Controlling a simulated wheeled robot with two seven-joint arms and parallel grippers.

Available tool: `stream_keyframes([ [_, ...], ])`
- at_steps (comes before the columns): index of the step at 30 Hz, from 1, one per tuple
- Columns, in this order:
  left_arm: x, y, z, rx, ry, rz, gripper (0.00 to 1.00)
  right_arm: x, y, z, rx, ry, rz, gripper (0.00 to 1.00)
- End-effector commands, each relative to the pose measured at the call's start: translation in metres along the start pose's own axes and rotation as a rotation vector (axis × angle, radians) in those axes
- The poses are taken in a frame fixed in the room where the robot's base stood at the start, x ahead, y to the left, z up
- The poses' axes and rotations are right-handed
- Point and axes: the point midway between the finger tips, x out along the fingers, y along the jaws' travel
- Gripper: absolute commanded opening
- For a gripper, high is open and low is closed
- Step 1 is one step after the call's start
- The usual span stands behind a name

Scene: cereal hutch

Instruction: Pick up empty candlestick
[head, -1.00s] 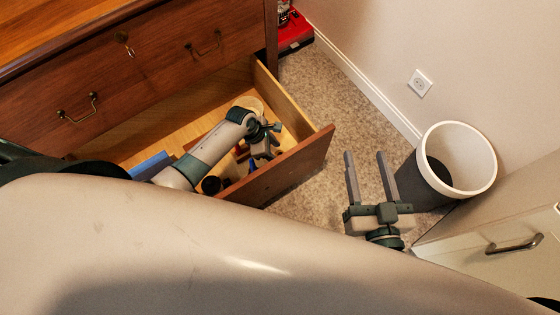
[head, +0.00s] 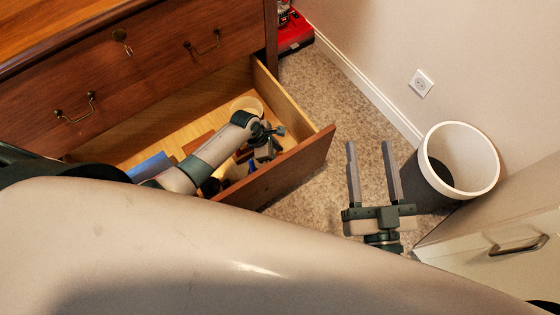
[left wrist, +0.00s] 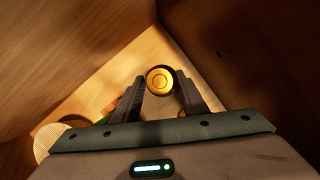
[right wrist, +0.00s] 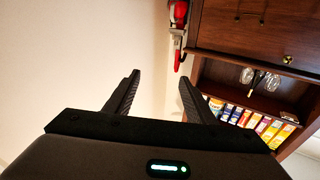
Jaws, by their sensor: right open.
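A round, gold-coloured thing (left wrist: 160,80), seen end-on, looks like the candlestick with an empty cup. It is in a corner of the open wooden drawer (head: 290,105). My left gripper (left wrist: 160,84) points down into the drawer, its fingers apart on either side of the gold thing in the picture; I cannot tell if they touch it. In the head view the left gripper (head: 266,151) is inside the drawer's front right corner, and the candlestick cannot be made out there. My right gripper (head: 371,146) is open and empty above the carpet.
The drawer also holds a pale round thing (head: 247,104), a blue thing (head: 150,166) and several small dark items. A white-rimmed bin (head: 427,187) and a white cabinet (head: 500,247) stand on the right. Carpet (head: 335,105) lies clear beside the drawer.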

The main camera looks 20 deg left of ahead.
Motion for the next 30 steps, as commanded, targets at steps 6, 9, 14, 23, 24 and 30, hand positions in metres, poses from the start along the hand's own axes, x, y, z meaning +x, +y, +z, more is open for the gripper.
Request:
stream_keyframes([
  [6,0.0,0.0,0.0,0.0,0.0,0.0,0.0,0.0,0.0,0.0,0.0,0.0,0.0,0.5],
  [9,-0.001,0.001,0.001,0.0,-0.001,0.001,0.0,0.0,0.0,0.0,0.0,0.0,0.0,0.5],
  [14,-0.001,0.0,0.001,0.0,-0.001,0.001,0.0,0.0,0.0,0.0,0.0,0.0,0.0,0.5],
  [23,-0.006,0.001,0.003,0.0,-0.001,0.001,0.0,0.0,0.001,0.004,0.003,-0.033,0.002,0.5],
  [24,-0.008,0.001,0.004,0.001,-0.002,0.001,0.0,0.0,0.003,0.009,0.002,-0.058,0.005,0.5],
  [30,-0.021,0.0,0.009,0.001,-0.002,0.001,0.0,-0.002,0.01,0.029,0.008,-0.175,0.018,0.5],
])
